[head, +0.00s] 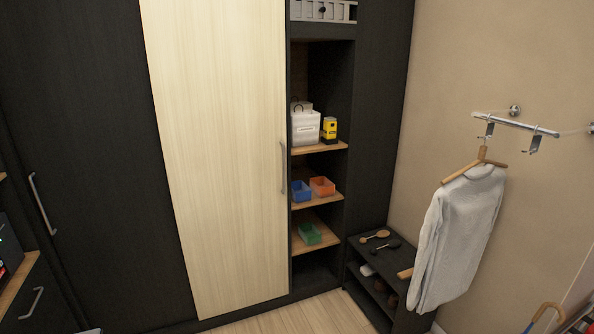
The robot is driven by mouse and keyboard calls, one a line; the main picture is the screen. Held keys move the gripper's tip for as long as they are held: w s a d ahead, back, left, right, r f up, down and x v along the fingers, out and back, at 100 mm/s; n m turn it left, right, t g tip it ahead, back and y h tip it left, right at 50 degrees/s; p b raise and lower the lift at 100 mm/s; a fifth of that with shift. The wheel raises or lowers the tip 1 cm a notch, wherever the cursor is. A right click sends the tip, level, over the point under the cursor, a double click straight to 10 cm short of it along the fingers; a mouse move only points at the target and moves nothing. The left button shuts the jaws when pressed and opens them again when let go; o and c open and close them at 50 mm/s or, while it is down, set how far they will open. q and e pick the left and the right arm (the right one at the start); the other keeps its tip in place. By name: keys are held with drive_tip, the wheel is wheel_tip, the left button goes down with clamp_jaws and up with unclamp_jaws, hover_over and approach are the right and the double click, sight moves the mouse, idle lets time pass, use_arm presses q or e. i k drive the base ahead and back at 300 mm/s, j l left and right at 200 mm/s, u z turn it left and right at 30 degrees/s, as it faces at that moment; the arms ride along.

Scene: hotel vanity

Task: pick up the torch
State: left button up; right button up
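I see nothing that I can clearly make out as a torch. A small yellow and black object (329,129) stands upright on the upper shelf (322,149) of the open niche, beside a white container (305,126). It is too small to tell what it is. Neither of my grippers is in view.
Lower shelves hold a blue bin (301,191), an orange bin (322,187) and a green bin (310,233). A pale door (220,150) is left of the niche. A black rack (372,283) with brushes and a hanging grey sweater (461,235) are at right.

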sight(329, 132)
drive_tip(key=i, duration=0.7)
drive_tip(key=i+j+z, duration=0.15)
drive_tip(key=i, duration=0.5)
drive_tip(key=i+j, duration=0.15)
drive_tip(key=i, duration=0.55)
drive_tip(key=l+z, duration=0.05)
